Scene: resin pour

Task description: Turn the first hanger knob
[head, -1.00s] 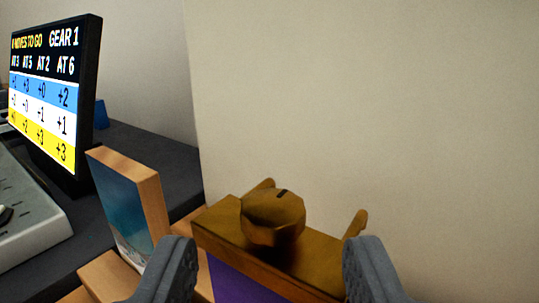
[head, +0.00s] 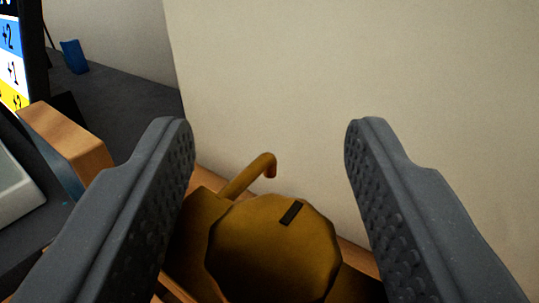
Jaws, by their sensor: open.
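The hanger knob (head: 270,255) is a brass-brown, many-sided knob with a dark slot mark on its upper face. It sits at the lower middle of the head view, on a brown hanger block whose curved hook (head: 255,174) rises behind it. My gripper (head: 268,135) is open, with one grey padded finger to the left and one to the right of the knob. The fingers look apart from the knob. The bottom of the knob is cut off by the picture edge.
A wood-edged panel (head: 75,140) stands at the left. Part of a screen (head: 12,55) with coloured rows shows at the left edge, above a grey device (head: 15,190). A small blue object (head: 74,57) is on the dark surface behind. A plain wall (head: 350,60) fills the back.

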